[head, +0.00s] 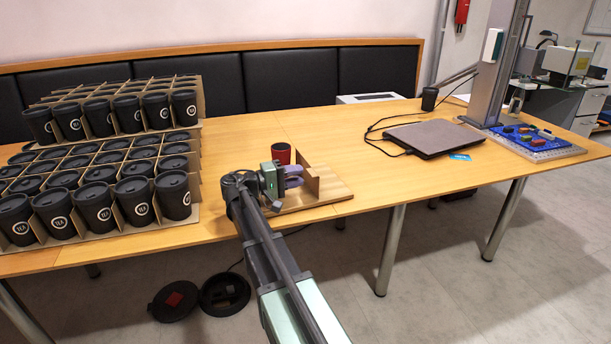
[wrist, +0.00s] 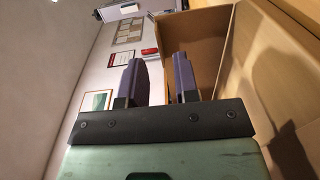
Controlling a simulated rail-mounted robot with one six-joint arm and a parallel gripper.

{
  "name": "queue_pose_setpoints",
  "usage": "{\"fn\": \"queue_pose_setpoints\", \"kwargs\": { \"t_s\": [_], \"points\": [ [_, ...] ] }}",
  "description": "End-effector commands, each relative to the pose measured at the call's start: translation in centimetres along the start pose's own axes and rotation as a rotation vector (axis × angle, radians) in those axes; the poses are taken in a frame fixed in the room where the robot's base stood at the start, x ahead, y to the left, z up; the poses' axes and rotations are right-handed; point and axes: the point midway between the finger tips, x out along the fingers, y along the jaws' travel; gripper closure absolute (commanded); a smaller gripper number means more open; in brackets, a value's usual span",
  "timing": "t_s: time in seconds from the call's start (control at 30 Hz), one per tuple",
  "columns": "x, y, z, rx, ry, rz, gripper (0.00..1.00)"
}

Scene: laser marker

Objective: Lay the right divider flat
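A brown upright panel (head: 311,178), which looks like the right divider, stands on a light wooden board (head: 336,190) near the table's front edge. A red cylinder with a dark top (head: 281,153) stands behind my gripper (head: 294,177). My gripper is just left of the panel, its purple fingers pointing toward it. In the wrist view my gripper (wrist: 160,82) has its two fingers apart, with nothing visible between them. The brown panel (wrist: 209,48) shows there behind and right of the right finger. I cannot tell whether the finger touches it.
Stacked cardboard trays of black TEA cups (head: 95,208) fill the table's left side. A closed laptop (head: 428,137) with a cable lies to the right, beyond clear tabletop (head: 385,180). A tall grey column (head: 495,75) and a blue plate with small parts (head: 525,137) stand farther right.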

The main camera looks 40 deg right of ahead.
Motion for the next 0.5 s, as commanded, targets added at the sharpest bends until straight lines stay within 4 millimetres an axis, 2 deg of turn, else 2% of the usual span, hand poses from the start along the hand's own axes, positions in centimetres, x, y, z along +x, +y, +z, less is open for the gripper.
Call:
{"fn": "queue_pose_setpoints", "kwargs": {
  "t_s": [0.1, 0.2, 0.43, 0.47, 0.5],
  "points": [
    [2.1, 0.0, 0.0, 0.000, -0.001, 0.000, 0.71],
    [3.0, 0.0, 0.0, 0.000, 0.001, -0.001, 0.71],
    [3.1, 0.0, 0.0, 0.000, 0.001, -0.001, 0.71],
    [3.1, 0.0, 0.0, 0.000, 0.001, -0.001, 0.73],
    [3.1, 0.0, 0.0, 0.000, 0.001, -0.001, 0.79]
  ]
}}
